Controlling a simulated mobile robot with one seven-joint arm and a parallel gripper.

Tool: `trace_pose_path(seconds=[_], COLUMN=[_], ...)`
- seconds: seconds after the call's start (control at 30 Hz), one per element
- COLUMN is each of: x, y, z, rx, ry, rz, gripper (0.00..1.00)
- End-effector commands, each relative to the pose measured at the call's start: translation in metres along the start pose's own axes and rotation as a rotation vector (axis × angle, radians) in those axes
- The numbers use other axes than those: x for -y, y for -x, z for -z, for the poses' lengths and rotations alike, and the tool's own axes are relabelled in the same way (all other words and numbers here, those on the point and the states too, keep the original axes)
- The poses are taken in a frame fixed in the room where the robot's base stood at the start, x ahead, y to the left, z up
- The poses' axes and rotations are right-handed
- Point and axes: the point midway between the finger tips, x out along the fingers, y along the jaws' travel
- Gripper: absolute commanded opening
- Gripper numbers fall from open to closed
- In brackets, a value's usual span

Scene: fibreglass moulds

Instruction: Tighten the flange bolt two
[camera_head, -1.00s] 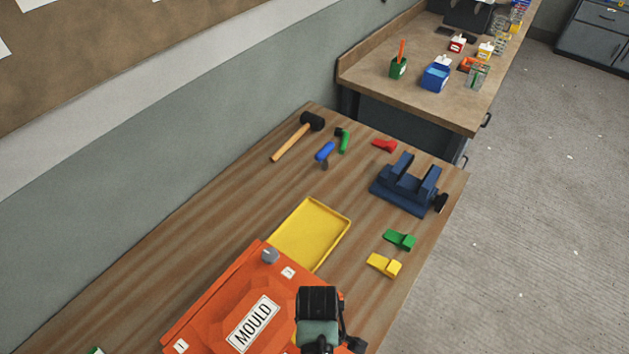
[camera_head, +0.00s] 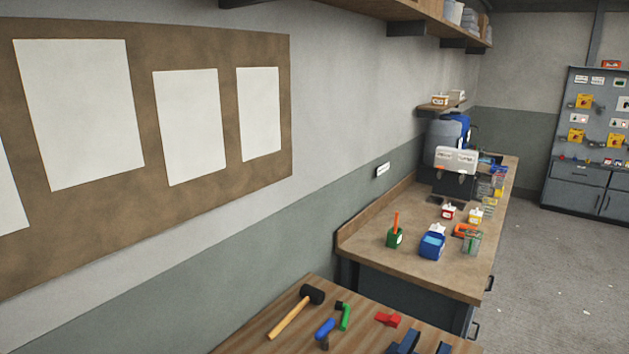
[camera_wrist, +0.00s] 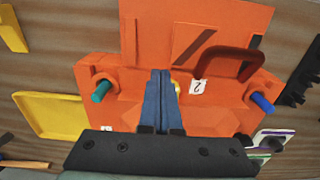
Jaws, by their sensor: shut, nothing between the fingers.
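The orange mould (camera_wrist: 215,122) fills the middle of the wrist view. A white label reading "2" (camera_wrist: 198,87) sits on it, just right of my fingertips. My gripper (camera_wrist: 160,76) is shut and empty, its blue fingers pointing over the mould. A small yellow piece (camera_wrist: 177,86) shows partly behind the fingers; I cannot tell whether it is a bolt. A green bolt-like peg (camera_wrist: 101,91) sticks out at the mould's left and a blue one (camera_wrist: 262,102) at its right. The head view shows neither mould nor gripper.
A dark red curved clamp or handle (camera_wrist: 232,58) stands beside the label. A yellow tray (camera_wrist: 48,114) lies left of the mould. In the head view, a mallet (camera_head: 290,315) and small tools lie on the near bench; a second bench (camera_head: 410,262) stands behind.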

Motion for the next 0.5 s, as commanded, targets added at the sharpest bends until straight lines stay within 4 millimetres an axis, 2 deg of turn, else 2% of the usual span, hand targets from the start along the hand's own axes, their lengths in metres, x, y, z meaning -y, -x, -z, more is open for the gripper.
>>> trace_pose_path(seconds=[0.5], x=[0.0044], y=[0.0018], z=[0.003], rx=[-0.007], ry=[0.006], rz=[0.001], gripper=[0.0])
